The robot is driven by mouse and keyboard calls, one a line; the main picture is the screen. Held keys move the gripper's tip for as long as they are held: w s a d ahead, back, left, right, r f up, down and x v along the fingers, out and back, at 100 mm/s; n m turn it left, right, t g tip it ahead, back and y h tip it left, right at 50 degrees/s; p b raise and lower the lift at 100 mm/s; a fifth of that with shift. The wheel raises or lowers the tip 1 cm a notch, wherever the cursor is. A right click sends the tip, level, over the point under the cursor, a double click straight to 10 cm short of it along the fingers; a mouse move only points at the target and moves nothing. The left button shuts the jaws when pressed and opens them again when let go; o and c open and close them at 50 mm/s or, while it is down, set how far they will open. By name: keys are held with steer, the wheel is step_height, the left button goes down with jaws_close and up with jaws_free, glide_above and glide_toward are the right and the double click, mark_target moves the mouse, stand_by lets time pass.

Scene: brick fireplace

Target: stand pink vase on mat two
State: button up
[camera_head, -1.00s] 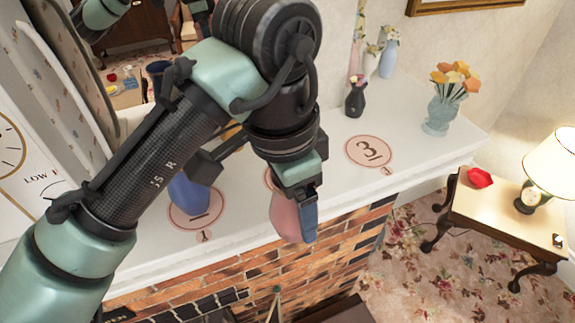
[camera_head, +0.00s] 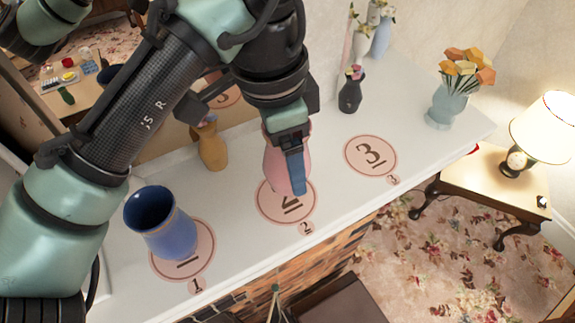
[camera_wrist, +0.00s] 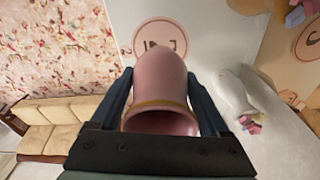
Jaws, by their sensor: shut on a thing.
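My gripper (camera_head: 294,180) is shut on the pink vase (camera_head: 272,160), with a finger on either side of it. In the wrist view the vase (camera_wrist: 160,85) sits between both fingers, its gold-ringed open mouth towards the camera. Mat two (camera_head: 268,208), a round pink mat with a dark mark and a small "2" tag, lies beneath the vase. It also shows in the wrist view (camera_wrist: 142,42) beyond the vase's base. The base overlaps the mat in both views; I cannot tell whether it touches. The fingers hide part of the vase.
A blue vase (camera_head: 165,225) stands on mat one (camera_head: 208,250) at the left. Mat three (camera_head: 371,156) is empty at the right. An ochre vase (camera_head: 212,148), a dark vase with flowers (camera_head: 350,92) and a pale blue flower vase (camera_head: 443,105) stand farther back. The mantel's front edge is close.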

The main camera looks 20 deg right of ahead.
step_height(320, 180, down, 3)
steer(key=shift+s+f+p, duration=0.1)
steer(key=shift+s+p, duration=0.05)
steer(key=shift+p, duration=0.3)
steer(key=shift+f, duration=0.2)
steer(key=o, duration=1.4)
steer(key=shift+f, duration=0.1)
steer(key=r+b, duration=0.1)
steer(key=r, duration=0.3)
steer(key=a+r+b, duration=0.1)
steer(key=r, duration=0.7)
steer(key=shift+a+r+b, duration=0.1)
steer(key=shift+a+b, duration=0.1)
steer(key=shift+b, duration=0.2)
